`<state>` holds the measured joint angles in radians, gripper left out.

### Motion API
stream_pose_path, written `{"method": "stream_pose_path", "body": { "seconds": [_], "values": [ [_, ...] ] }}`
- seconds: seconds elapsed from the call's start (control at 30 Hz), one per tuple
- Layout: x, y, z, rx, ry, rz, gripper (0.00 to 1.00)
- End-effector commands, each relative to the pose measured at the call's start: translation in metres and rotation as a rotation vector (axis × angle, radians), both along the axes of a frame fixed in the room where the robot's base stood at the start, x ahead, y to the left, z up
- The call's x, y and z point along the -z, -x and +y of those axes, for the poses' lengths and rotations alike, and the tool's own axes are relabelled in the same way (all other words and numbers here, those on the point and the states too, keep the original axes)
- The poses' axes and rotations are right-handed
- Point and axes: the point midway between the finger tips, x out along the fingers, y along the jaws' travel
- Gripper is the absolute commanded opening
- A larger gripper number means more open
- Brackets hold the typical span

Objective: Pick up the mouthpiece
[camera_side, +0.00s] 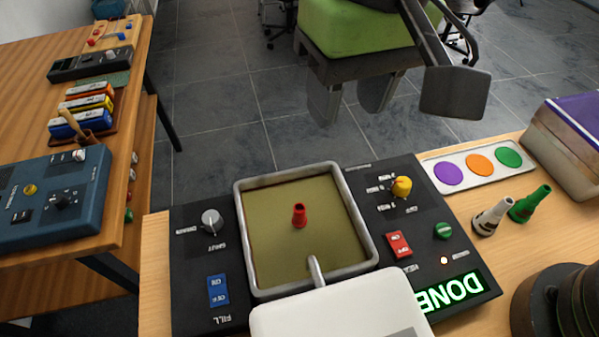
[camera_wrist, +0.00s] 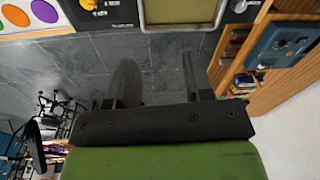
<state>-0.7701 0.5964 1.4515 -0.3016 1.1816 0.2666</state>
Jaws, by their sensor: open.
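A small red mouthpiece (camera_side: 299,215) stands in the square basin (camera_side: 361,232) in the middle of the side view. My gripper (camera_side: 348,108) is at the top of the side view, beyond the basin and well apart from every mouthpiece. In the wrist view my gripper (camera_wrist: 158,65) has its two fingers apart with nothing between them. The basin's edge (camera_wrist: 183,27) shows at the top there; no mouthpiece is visible in that view.
The black control panel (camera_side: 190,262) around the basin has knobs, switches and a lit "DONE" sign (camera_side: 455,296). A white spout (camera_side: 316,270) reaches over the basin's near edge. A strip with coloured discs (camera_side: 430,170) and a box (camera_side: 570,140) are at the right.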

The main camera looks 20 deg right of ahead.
Motion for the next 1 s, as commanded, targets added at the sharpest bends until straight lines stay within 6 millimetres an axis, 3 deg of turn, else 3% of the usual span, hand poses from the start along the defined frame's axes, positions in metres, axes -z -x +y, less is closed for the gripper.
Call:
{"method": "stream_pose_path", "body": {
  "seconds": [0.03,0.1,0.23,0.5,0.77,1.0],
  "values": [
    [0.018,0.005,0.017,-0.034,0.028,0.016,0.47],
    [0.035,0.011,0.031,-0.06,0.057,0.03,0.47],
    [0.054,0.019,0.047,-0.089,0.087,0.04,0.47],
    [0.092,0.02,0.049,-0.095,0.098,0.045,0.47],
    [0.116,0.02,0.05,-0.093,0.096,0.045,0.47],
    [0.151,0.018,0.052,-0.093,0.097,0.045,0.47]
  ]
}}
